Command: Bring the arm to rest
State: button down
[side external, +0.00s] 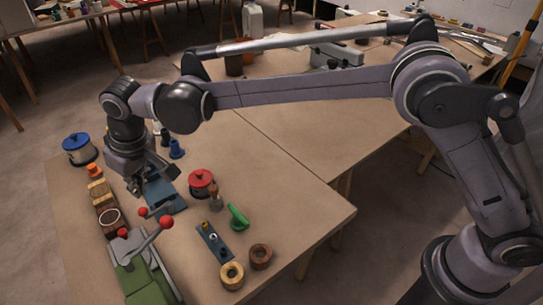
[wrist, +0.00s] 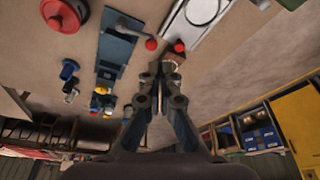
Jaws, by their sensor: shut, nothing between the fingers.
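My gripper (side external: 136,186) hangs over the left part of the wooden table (side external: 285,190), pointing down, beside a blue flat tool (side external: 165,196). In the wrist view my gripper's fingers (wrist: 160,75) are together, with nothing held between them. The blue tool also shows in the wrist view (wrist: 112,48), left of the fingers. I cannot tell how high the fingertips are above the table. My arm stretches across the picture from its base at the right.
Wooden rings (side external: 232,276) and a small plane (side external: 213,242) lie nearer the front. The table's right part is mostly clear.

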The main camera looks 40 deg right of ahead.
jog(key=s+d+r+m+t, duration=0.1)
jog(key=s+d+r, duration=0.15)
jog(key=d, duration=0.55)
jog(key=s+d+r+m, duration=0.1)
jog(key=d+r, duration=0.2)
jog(key=d, duration=0.5)
jog(key=s+d+r+t, duration=0.1)
jog(key=d+r, duration=0.2)
jog(key=d, duration=0.4)
jog(key=s+d+f+m+t, duration=0.1)
jog(key=s+d+f, duration=0.2)
jog(key=s+d, duration=0.5)
jog(key=s+d+f+m+t+h, duration=0.1)
jog(key=s+d+f+m, duration=0.1)
jog(key=s+d, duration=0.7)
jog(key=shift+d+f, duration=0.6)
jog(key=shift+d, duration=0.05)
